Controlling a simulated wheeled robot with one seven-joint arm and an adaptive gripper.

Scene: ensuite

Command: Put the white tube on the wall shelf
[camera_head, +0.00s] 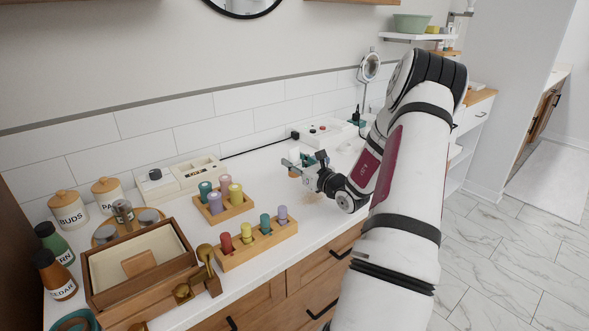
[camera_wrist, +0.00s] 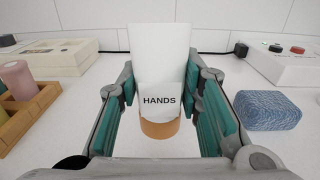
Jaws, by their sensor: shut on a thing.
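The white tube (camera_wrist: 159,62) has a "HANDS" label and an orange-brown cap at its lower end. In the wrist view it stands upright, cap down, between the fingers of my gripper (camera_wrist: 160,98), which is shut on it. In the head view my gripper (camera_head: 300,165) is over the white counter, and the tube (camera_head: 294,155) is small and partly hidden there. I cannot tell whether the cap touches the counter. A white wall shelf (camera_head: 408,39) is at the top right of the head view, with a green bowl and small items on it.
A blue block (camera_wrist: 267,110) lies just right of my gripper in the wrist view. Wooden racks of coloured pegs (camera_head: 258,243) are to the left, with a wooden box (camera_head: 140,262) beyond. A round mirror (camera_head: 370,67) stands at the back, near the arm. A white box (camera_head: 325,131) is behind the gripper.

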